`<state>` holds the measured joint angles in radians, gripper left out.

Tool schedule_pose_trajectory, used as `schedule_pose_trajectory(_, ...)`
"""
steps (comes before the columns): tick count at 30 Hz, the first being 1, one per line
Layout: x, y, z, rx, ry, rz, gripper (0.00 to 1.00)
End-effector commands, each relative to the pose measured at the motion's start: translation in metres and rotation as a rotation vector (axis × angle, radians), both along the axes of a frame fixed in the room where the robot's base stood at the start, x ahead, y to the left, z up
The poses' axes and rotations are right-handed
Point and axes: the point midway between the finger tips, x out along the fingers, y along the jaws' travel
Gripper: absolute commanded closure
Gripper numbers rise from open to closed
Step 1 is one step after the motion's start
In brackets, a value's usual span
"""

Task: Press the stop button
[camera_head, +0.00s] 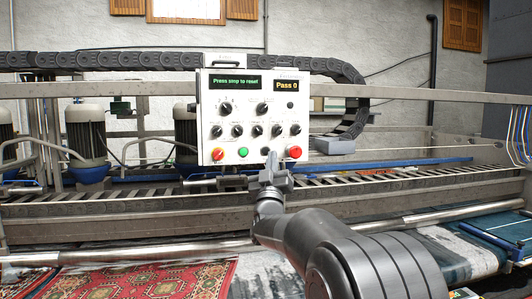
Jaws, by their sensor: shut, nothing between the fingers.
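A white control panel (252,90) stands in the middle of the camera_head view. Its green display reads "Press stop to reset" and a second display reads "Pass 0". A red button (294,152) sits at the panel's bottom right. My gripper (272,158) is shut and empty. In the picture its tip is at the panel's lower edge, left of the red button. I cannot tell whether it touches the panel. No label on the buttons is readable.
A metal rail (430,218) and a roller bed (120,205) run across below the panel. A red patterned rug (150,281) lies at the bottom left. A black cable chain (110,61) passes behind the panel. Motors (85,135) stand at the left.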

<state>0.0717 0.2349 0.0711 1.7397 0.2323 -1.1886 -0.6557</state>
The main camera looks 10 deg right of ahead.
Motion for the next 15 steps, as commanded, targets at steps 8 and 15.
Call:
schedule_pose_trajectory(8, 0.035, 0.000, 0.000, 0.000, 0.000, 0.000, 1.00)
schedule_pose_trajectory(15, 0.046, 0.000, 0.000, 0.001, 0.001, 0.000, 1.00)
